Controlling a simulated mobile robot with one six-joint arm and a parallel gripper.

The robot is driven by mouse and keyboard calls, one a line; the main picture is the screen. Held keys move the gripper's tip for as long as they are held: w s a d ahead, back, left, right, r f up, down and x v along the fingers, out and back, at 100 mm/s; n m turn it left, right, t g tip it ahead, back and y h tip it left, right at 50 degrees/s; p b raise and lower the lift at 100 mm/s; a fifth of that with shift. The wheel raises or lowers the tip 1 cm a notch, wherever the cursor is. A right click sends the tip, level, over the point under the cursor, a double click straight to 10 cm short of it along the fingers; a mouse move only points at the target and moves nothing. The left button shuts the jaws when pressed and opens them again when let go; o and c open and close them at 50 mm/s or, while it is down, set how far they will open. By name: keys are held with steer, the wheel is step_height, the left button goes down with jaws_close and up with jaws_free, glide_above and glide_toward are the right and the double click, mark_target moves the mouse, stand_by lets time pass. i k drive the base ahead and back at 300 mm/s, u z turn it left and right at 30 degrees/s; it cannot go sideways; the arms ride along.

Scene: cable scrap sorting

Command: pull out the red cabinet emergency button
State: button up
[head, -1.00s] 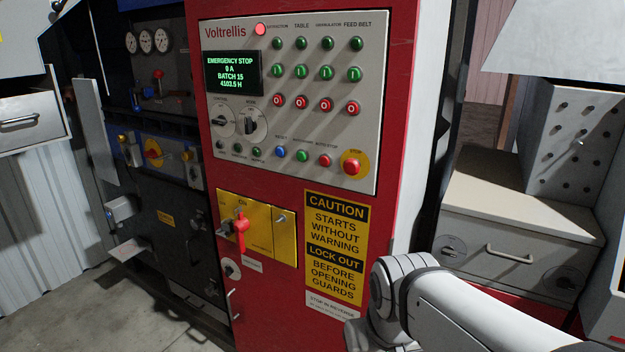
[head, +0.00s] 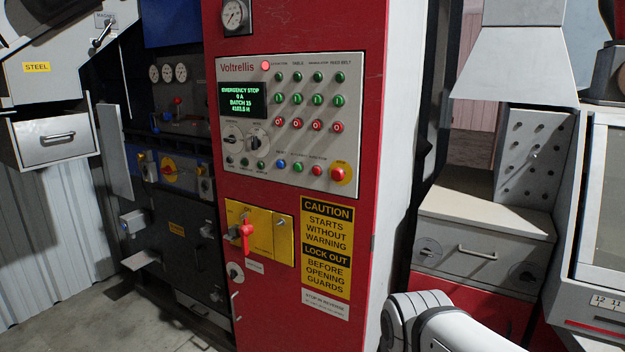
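The red cabinet (head: 375,120) stands in the middle of the head view with a grey Voltrellis control panel (head: 350,80) on its front. The emergency button (head: 338,174) is a red mushroom head on a yellow round plate at the panel's lower right. The panel's screen (head: 243,99) reads EMERGENCY STOP, 0 A, BATCH 15, and a red lamp above it is lit. From this view I cannot tell how far the button stands out. My arm shows at the lower right, below and to the right of the button. My gripper is out of view.
Below the panel are a yellow switch plate (head: 267,231) with a red handle and a caution sign (head: 326,236). A dark machine (head: 170,215) stands at the left. A grey drawer unit (head: 484,240) stands at the right. Concrete floor (head: 100,325) shows at lower left.

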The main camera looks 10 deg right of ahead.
mark_target(337, 174)
steer(key=z, duration=0.1)
steer(key=i, duration=0.9)
steer(key=u, duration=0.1)
